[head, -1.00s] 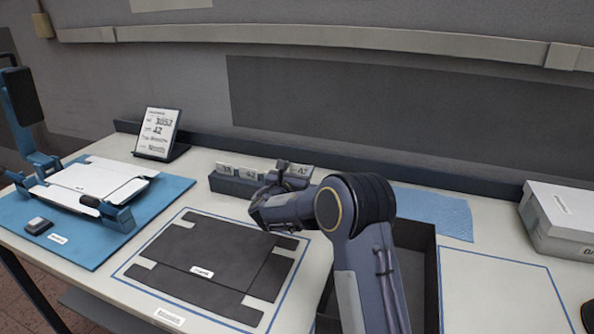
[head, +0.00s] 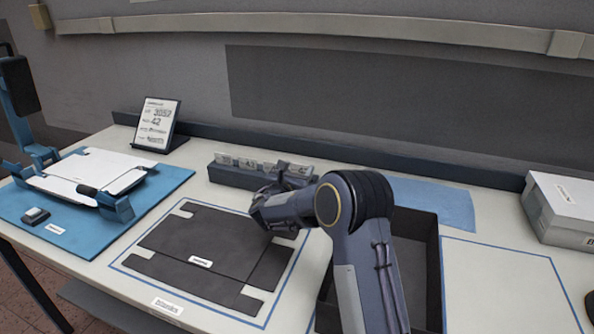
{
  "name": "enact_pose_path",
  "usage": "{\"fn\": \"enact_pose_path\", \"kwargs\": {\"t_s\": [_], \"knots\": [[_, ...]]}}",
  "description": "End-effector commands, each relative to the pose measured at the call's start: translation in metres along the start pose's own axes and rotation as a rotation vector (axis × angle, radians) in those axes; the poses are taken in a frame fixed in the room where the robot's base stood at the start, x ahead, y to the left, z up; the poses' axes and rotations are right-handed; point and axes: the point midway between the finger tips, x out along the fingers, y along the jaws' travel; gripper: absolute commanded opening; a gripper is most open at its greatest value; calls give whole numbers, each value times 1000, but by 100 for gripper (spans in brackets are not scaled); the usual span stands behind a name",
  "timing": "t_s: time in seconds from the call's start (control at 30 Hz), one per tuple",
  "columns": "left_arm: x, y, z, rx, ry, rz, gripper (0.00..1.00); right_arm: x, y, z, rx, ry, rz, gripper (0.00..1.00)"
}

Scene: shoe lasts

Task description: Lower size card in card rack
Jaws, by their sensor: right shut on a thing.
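The card rack (head: 235,178) is a low dark grey block near the back of the table, with several white size cards (head: 249,166) standing in a row in it. My left gripper is not in view.
A dark flat folded sheet (head: 210,250) lies in front of the rack. A sign stand (head: 157,125) stands behind left, a blue mat (head: 160,195) with a fixture lies left. An open dark bin (head: 420,270), blue cloth (head: 435,203) and white box (head: 563,210) are right.

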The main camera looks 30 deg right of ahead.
Motion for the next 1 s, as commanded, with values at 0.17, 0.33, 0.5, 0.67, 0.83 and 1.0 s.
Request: {"fn": "enact_pose_path", "kwargs": {"t_s": [0.17, 0.33, 0.5, 0.67, 0.83, 1.0], "knots": [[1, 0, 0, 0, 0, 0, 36, 0, 0, 0, 1, 0, 0, 38], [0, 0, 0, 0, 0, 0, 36, 0, 0, 0, 0, 0, 0, 64], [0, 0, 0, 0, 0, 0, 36, 0, 0, 0, 0, 0, 0, 84], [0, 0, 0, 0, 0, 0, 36, 0, 0, 0, 0, 0, 0, 84], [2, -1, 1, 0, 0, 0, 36, -5, 1, 0, 1, 0, 2, 84], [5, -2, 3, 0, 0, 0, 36, -31, 1, -1, 0, 1, 4, 84]]}}
